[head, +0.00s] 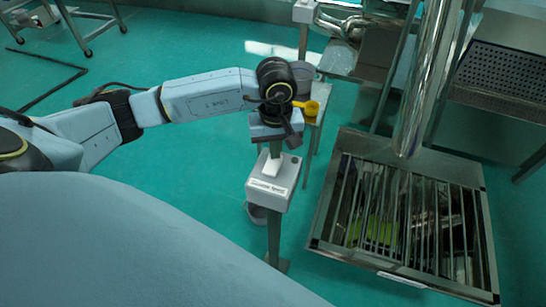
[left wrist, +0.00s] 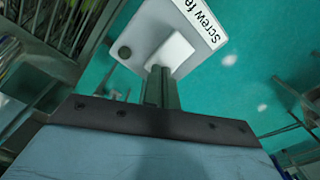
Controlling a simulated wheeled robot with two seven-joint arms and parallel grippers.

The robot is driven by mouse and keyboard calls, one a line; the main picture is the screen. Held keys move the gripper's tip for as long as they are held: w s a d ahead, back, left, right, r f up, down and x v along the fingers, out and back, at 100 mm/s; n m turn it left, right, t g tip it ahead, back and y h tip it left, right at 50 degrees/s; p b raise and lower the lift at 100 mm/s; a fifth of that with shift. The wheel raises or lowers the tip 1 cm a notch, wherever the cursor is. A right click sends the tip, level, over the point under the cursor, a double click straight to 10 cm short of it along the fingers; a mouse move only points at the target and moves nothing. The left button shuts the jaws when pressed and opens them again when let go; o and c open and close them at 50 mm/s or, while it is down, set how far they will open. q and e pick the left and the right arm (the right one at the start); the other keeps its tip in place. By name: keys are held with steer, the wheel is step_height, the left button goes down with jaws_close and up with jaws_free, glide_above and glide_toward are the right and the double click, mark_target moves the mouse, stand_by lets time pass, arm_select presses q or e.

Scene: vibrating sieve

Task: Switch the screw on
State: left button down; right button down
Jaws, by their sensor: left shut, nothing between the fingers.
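A grey-white control box (head: 284,196) stands on a metal post in the middle of the head view. In the left wrist view the box (left wrist: 143,30) bears a label reading "Screw fe…", cut off by the frame edge. A raised white switch block (left wrist: 171,54) sits on its top face, with a small dark round button (left wrist: 124,52) beside it. My left gripper (head: 275,156) is shut and empty, pointing down over the box. In the left wrist view its fingertips (left wrist: 160,75) are at the edge of the white block; whether they touch it I cannot tell. My right gripper is not in view.
A sieve trough (head: 327,205) with metal bars stands right of the box. A shiny vertical pipe (head: 425,90) rises above it. A yellow cup (head: 311,108) is on a stand behind my left wrist. Green floor (head: 190,150) is open to the left.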

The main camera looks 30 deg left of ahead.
arm_select(q)
steer(key=shift+f+b, duration=0.3)
steer(key=shift+f, duration=0.1)
steer(key=shift+r+p, duration=1.8)
steer(key=shift+r, duration=1.8)
